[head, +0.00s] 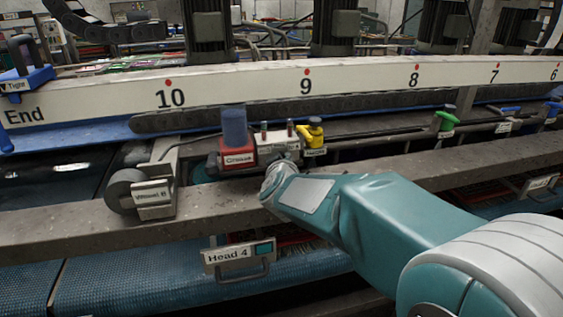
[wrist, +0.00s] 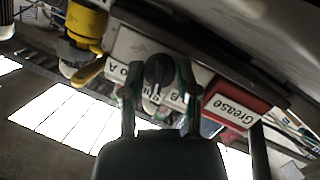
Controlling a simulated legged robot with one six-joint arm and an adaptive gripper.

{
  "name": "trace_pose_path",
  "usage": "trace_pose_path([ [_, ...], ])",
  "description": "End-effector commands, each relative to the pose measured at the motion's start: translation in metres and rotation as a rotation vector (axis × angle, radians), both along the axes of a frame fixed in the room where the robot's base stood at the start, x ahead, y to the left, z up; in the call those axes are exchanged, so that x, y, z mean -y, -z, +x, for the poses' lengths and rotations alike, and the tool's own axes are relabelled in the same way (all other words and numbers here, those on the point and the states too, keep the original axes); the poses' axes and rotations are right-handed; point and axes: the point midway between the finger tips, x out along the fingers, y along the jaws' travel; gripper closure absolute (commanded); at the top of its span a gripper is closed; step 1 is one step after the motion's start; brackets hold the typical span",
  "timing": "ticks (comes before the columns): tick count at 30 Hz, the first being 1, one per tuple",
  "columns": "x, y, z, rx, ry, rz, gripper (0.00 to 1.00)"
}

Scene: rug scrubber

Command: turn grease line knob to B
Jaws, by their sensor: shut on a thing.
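The grease line knob (wrist: 159,69) is a dark round-ended piece on a white plate (wrist: 131,46) in the wrist view. The plate has an A at left and a B at right of the knob, upside down. My gripper (wrist: 159,88) is shut on the knob, with one finger on each side. Which letter the knob points to cannot be told. A red block (wrist: 236,107) marked Grease is to the right of the plate. In the head view the red block (head: 237,163) carries a blue cylinder, and my gripper (head: 276,178) hides the knob.
A yellow valve (wrist: 86,22) is close to the left of my gripper in the wrist view; it shows at right of the plate in the head view (head: 312,132). A grey beam (head: 95,222) runs below. A labelled round fitting (head: 127,190) is at left.

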Motion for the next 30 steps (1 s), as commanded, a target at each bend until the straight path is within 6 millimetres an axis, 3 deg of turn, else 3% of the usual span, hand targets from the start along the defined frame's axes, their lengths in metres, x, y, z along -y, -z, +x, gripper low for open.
trace_pose_path([
  [1, -0.0018, -0.0068, 0.0005, 0.021, -0.002, -0.02, 1.0],
  [24, -0.0032, -0.0062, -0.0002, 0.047, -0.006, -0.115, 1.0],
  [25, -0.0034, -0.0062, -0.0002, 0.047, -0.006, -0.115, 0.46],
  [26, -0.0033, -0.0061, -0.0002, 0.047, -0.006, -0.115, 0.33],
  [27, -0.0031, -0.0055, -0.0001, 0.045, -0.005, -0.115, 0.25],
  [30, -0.0025, -0.0034, 0.0004, 0.041, -0.005, -0.115, 0.25],
])
